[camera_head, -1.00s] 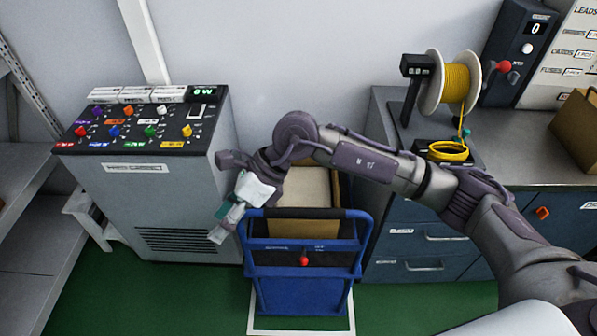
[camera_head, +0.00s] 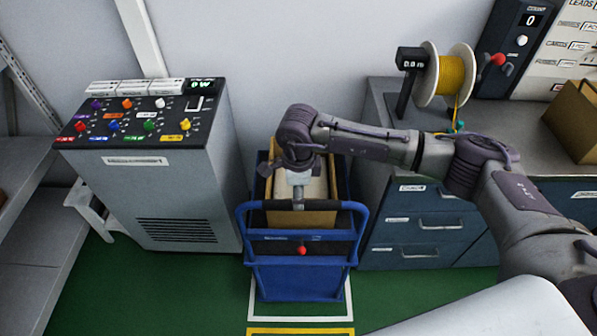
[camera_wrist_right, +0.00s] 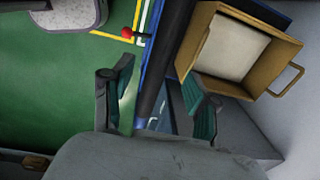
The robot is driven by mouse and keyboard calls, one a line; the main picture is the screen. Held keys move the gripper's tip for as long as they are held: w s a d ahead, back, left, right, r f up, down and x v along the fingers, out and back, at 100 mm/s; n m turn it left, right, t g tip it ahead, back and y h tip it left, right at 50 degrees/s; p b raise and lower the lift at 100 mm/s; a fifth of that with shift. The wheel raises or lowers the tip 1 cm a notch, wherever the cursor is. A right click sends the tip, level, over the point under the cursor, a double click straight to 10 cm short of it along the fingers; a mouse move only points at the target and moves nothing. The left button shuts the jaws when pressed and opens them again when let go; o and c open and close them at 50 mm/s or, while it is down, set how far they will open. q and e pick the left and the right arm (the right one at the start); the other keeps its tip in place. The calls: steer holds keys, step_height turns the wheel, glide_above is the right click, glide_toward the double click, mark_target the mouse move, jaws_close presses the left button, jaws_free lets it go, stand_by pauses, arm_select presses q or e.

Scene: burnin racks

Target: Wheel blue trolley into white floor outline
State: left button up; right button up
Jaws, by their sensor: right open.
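The blue trolley (camera_head: 300,278) stands between a grey console and blue drawers, carrying a tan box (camera_head: 302,218). Its push handle (camera_head: 262,205) has a black grip and faces me; a red knob (camera_head: 301,250) sits below. The white floor outline (camera_head: 300,318) shows at the trolley's near end and right side; its far part is hidden. My right gripper (camera_head: 298,205) is over the middle of the handle. In the right wrist view its open fingers (camera_wrist_right: 160,98) lie either side of the black bar (camera_wrist_right: 155,75); contact is unclear. My left gripper is out of view.
The grey console (camera_head: 180,200) stands close on the left, the blue drawers (camera_head: 425,225) close on the right. A yellow floor line (camera_head: 300,331) lies in front of the white outline. Green floor (camera_head: 120,290) is clear at front left.

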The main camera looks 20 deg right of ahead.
steer(key=shift+w+f+p, duration=0.15)
steer(key=shift+f+p, duration=0.35)
steer(key=shift+f, duration=1.9)
jaws_close()
steer(key=shift+w+d, duration=0.1)
steer(key=shift+w, duration=0.05)
